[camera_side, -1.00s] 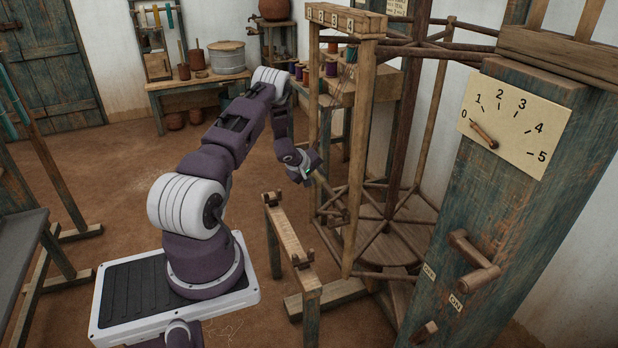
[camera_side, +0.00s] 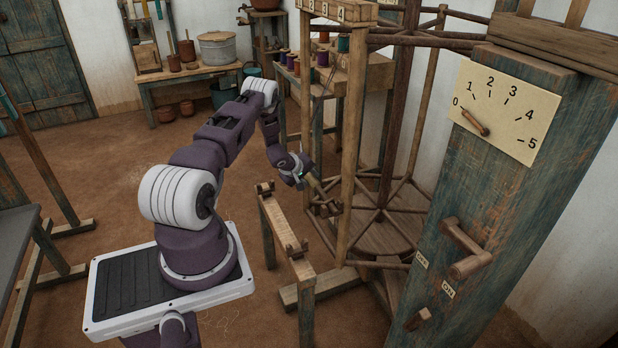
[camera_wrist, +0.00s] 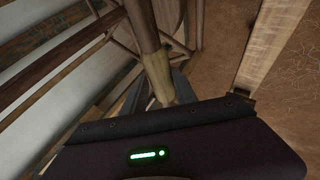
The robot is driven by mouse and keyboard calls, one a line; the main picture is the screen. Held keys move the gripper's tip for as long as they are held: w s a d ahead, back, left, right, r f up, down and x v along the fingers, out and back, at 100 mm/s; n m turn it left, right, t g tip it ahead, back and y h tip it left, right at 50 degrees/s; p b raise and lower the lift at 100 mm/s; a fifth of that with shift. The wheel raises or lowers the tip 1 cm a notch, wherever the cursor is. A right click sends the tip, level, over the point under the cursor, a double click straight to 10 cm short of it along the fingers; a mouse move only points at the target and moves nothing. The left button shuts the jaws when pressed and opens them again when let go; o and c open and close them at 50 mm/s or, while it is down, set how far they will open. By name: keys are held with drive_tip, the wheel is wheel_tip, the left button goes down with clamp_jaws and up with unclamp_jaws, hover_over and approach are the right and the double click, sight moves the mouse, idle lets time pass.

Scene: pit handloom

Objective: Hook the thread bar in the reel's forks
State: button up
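The thread bar (camera_wrist: 150,40), a round wooden rod, is gripped near its end in the wrist view and runs away from me. In the side view the thread bar (camera_side: 316,190) slants down and right from my gripper (camera_side: 303,178), towards the reel's near lower rim. My gripper (camera_wrist: 160,92) is shut on it, with a grey finger on each side. The reel (camera_side: 385,215) is a many-sided wooden frame around a dark upright post. A small dark fork (camera_side: 330,208) shows at its near side, close to the bar's far end. I cannot tell whether they touch.
A low trestle (camera_side: 285,232) with empty cradles stands in front of the reel. A wooden guide frame (camera_side: 350,150) rises close by the bar. On the right is a post with a numbered dial (camera_side: 495,110) and a crank handle (camera_side: 468,250). Open floor lies left.

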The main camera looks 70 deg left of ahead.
drive_tip(key=o, duration=0.4)
drive_tip(key=shift+c, duration=0.2)
drive_tip(key=s+d+r+m+g+y, duration=0.1)
drive_tip(key=d+r+m, duration=0.35)
drive_tip(key=r, duration=0.85)
drive_tip(key=s+d+r+m+g, duration=0.1)
drive_tip(key=d+r+m, duration=0.1)
drive_tip(key=d+r, duration=0.8)
drive_tip(key=s+d+r+m, duration=0.1)
drive_tip(key=d+r+m, duration=0.1)
drive_tip(key=d+r, duration=0.35)
drive_tip(key=s+d+r+m, duration=0.1)
drive_tip(key=d+r, duration=0.2)
drive_tip(key=r, duration=0.5)
drive_tip(key=s+d+r+m+h, duration=0.2)
drive_tip(key=s+d+m, duration=0.3)
drive_tip(key=s+d, duration=0.5)
drive_tip(key=s+d+r+m+h, duration=0.3)
drive_tip(key=s+d+m, duration=0.2)
drive_tip(key=s+d, duration=0.5)
drive_tip(key=d, duration=0.6)
drive_tip(key=shift+s+r+h, duration=0.15)
drive_tip(key=shift+r+h, duration=0.05)
drive_tip(key=shift+h, duration=0.2)
